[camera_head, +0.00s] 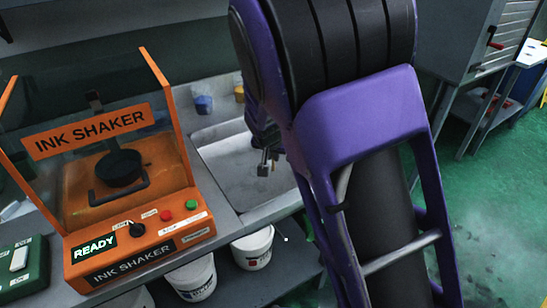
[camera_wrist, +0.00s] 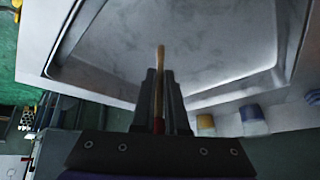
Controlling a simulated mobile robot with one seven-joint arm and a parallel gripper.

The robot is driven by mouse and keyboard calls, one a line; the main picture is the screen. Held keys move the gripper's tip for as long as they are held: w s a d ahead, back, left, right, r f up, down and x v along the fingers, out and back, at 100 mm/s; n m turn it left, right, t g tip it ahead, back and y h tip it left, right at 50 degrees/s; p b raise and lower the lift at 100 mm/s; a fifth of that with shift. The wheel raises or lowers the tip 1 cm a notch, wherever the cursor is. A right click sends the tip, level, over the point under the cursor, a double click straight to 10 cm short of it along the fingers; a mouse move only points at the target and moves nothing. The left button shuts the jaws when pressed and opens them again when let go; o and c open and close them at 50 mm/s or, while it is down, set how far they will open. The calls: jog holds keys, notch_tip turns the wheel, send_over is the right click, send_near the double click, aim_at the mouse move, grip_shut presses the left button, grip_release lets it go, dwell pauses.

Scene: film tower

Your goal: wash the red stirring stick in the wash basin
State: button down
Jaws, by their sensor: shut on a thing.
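The wash basin (camera_head: 232,168) is a pale grey sunken sink in the counter, right of the ink shaker; it also shows in the wrist view (camera_wrist: 215,45), its floor spread before the fingers. My gripper (camera_head: 267,166) is over the basin, pointing down. In the wrist view my gripper (camera_wrist: 160,73) is shut on a thin stick (camera_wrist: 161,57). The stick is tan where it sticks out past the fingertips and red lower between the fingers. Whether its tip touches the basin floor I cannot tell. My arm covers the basin's right side in the head view.
The orange ink shaker (camera_head: 165,185) stands left of the basin, showing READY. A blue cup (camera_head: 203,104) and a yellow cup (camera_head: 239,92) stand behind the basin. White buckets (camera_head: 252,250) sit below the counter. Green floor (camera_head: 490,230) is open at right.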

jog(key=shift+r+p, duration=2.95)
jog(key=shift+r, duration=1.95)
jog(key=shift+r+p, duration=1.25)
jog(key=shift+r, duration=0.75)
jog(key=shift+s, duration=0.1)
